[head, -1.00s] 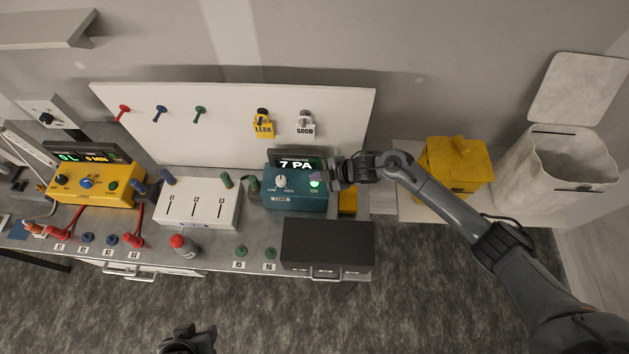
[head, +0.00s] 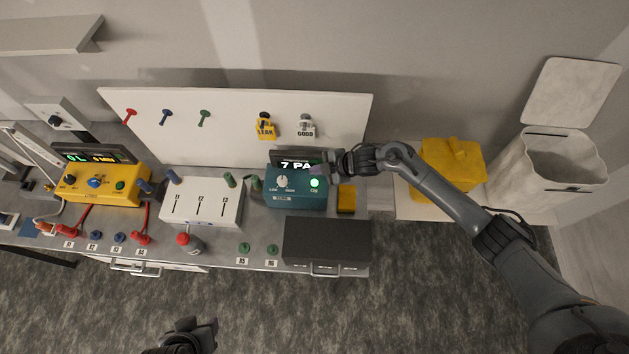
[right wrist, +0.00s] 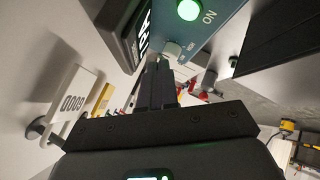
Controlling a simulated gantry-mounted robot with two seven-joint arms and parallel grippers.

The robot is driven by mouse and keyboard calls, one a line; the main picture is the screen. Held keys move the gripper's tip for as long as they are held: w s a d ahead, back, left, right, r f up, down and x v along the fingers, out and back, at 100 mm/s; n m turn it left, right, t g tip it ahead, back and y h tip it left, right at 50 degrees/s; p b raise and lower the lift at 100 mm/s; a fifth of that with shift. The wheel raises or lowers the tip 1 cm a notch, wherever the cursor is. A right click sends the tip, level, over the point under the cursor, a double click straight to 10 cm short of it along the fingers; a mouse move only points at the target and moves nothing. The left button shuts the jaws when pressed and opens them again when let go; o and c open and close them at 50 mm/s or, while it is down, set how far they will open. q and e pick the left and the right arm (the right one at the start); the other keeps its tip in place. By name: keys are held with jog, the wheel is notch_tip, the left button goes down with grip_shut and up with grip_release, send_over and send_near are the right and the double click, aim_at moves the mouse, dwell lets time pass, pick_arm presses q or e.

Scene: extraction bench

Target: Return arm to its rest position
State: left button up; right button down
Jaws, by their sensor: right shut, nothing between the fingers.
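My right arm reaches in from the lower right in the head view. Its gripper (head: 322,170) is shut and empty, above the right side of the teal box (head: 296,201), whose display reads "7 PA". The green ON light (head: 314,183) is lit and sits just below the fingertips. In the right wrist view the shut fingers (right wrist: 158,85) show with the lit green light (right wrist: 189,9) beyond them, apart from the fingers. My left gripper (head: 198,330) is at the bottom edge of the head view, over the floor; its fingers are not clear.
A white panel (head: 225,150) with hooks and LEAK and GOOD tags stands behind. A black box (head: 327,241), yellow block (head: 346,198), white box (head: 200,203) and yellow device (head: 105,185) crowd the bench. A yellow container (head: 450,165) and white bin (head: 560,175) are right.

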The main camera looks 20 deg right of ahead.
dwell(0.3)
jog(key=s+a+r+m+t+h, duration=0.1)
jog(key=s+a+m+t+h, duration=0.15)
jog(key=s+a+m, duration=0.6)
jog(key=s+d+r+m+g+h, duration=0.2)
jog(key=s+d, duration=0.4)
jog(key=s, duration=0.5)
jog(key=s+d+r+m+g+h, duration=0.2)
jog(key=s+d+m, duration=0.4)
jog(key=s, duration=0.6)
notch_tip(320, 180, up, 2)
jog(key=shift+d+r+g+p, duration=0.15)
jog(key=shift+g+p, duration=0.15)
jog(key=shift+g, duration=0.25)
